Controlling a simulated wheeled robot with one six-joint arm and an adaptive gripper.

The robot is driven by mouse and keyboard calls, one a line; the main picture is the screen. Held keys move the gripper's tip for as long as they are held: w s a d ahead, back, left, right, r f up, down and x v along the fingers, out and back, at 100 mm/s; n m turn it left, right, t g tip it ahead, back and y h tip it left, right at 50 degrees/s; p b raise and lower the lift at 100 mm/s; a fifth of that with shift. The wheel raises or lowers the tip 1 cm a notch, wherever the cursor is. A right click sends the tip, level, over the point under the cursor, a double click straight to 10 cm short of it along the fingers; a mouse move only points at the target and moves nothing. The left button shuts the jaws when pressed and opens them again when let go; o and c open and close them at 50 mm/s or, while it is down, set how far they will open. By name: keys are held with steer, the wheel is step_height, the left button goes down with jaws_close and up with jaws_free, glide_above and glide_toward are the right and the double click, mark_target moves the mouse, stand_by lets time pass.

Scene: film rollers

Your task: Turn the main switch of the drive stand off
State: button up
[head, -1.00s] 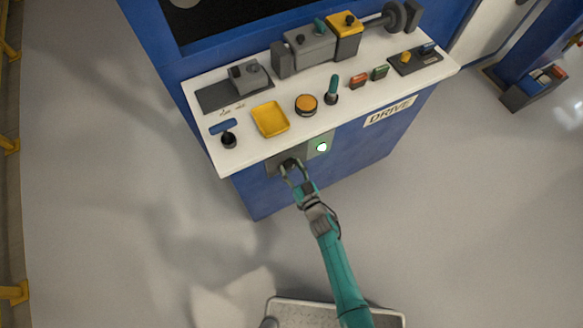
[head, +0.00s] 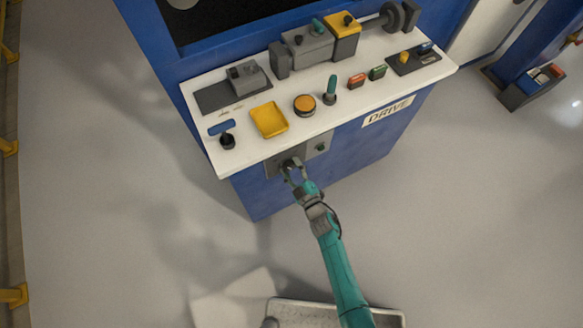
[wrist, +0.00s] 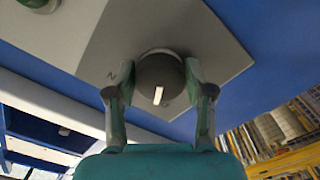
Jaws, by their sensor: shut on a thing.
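The drive stand (head: 235,145) has a white top and a blue front marked DRIVE. A grey plate (head: 313,147) on its front carries the main switch and a round lamp (head: 321,147), which is dark green and unlit. In the wrist view the main switch (wrist: 160,80) is a dark round knob with a white pointer line, on the grey plate (wrist: 215,45). My gripper (head: 290,168) is at the knob in the head view. In the wrist view its two fingers (wrist: 160,85) are closed on the knob from both sides. The markings beside the knob are partly hidden.
Red and green buttons sit further right.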

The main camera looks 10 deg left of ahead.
steer(key=shift+n, duration=0.6)
steer(key=o, duration=1.2)
steer(key=shift+c, duration=0.2)
steer(key=v, duration=1.2)
